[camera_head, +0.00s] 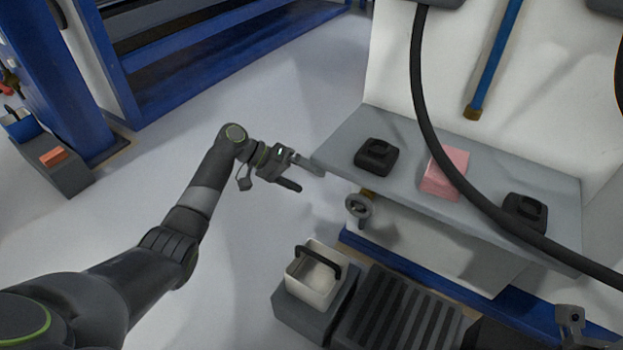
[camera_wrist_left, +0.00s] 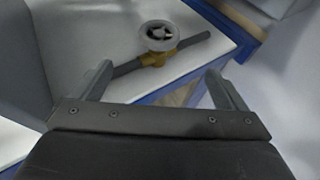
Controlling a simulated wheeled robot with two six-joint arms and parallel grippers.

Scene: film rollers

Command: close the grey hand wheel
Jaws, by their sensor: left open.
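The grey hand wheel (camera_head: 358,206) sits on a brass-coloured valve below the left end of the grey shelf. The left wrist view shows the wheel (camera_wrist_left: 162,35) from above with its spokes, the brass valve body (camera_wrist_left: 160,58) and a grey pipe (camera_wrist_left: 192,44) running to both sides. My left gripper (camera_head: 310,179) is open and empty, left of and a little above the wheel in the head view. In the left wrist view the wheel lies beyond the two fingertips (camera_wrist_left: 158,74), between their lines, not touching them.
The grey shelf (camera_head: 480,210) carries two black holders (camera_head: 377,156) (camera_head: 525,212) and a pink block (camera_head: 445,172). A black hose (camera_head: 420,80) hangs across it. A white bin with a black handle (camera_head: 314,274) stands below the wheel.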

